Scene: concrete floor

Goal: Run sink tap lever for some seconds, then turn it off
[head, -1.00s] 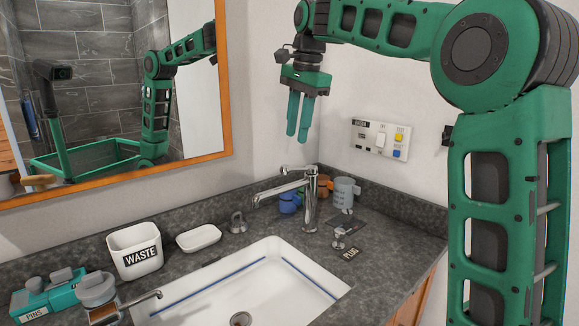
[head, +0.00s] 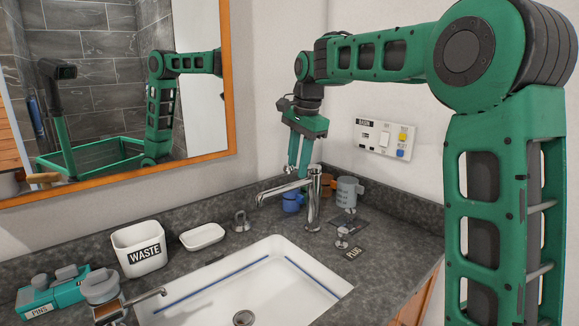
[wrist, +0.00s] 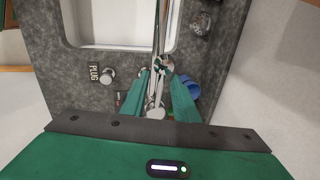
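The chrome sink tap (head: 314,200) stands upright behind the sink, its long spout (head: 283,190) reaching left over the basin. Its lever (head: 314,168) is at the top of the body and is hard to make out. My gripper (head: 298,162) points down just behind and left of the tap top, its fingers slightly apart. In the wrist view, the tap (wrist: 160,66) shows around the gap between the two green fingers. I cannot tell whether they touch the lever. No water shows below the spout.
The white sink (head: 250,280) is set in a grey counter. Behind the tap stand a blue cup (head: 291,202), a brown cup (head: 327,186) and a grey mug (head: 348,192). A waste bin (head: 139,248) and a soap dish (head: 202,237) are at left. A switch panel (head: 384,138) is on the wall.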

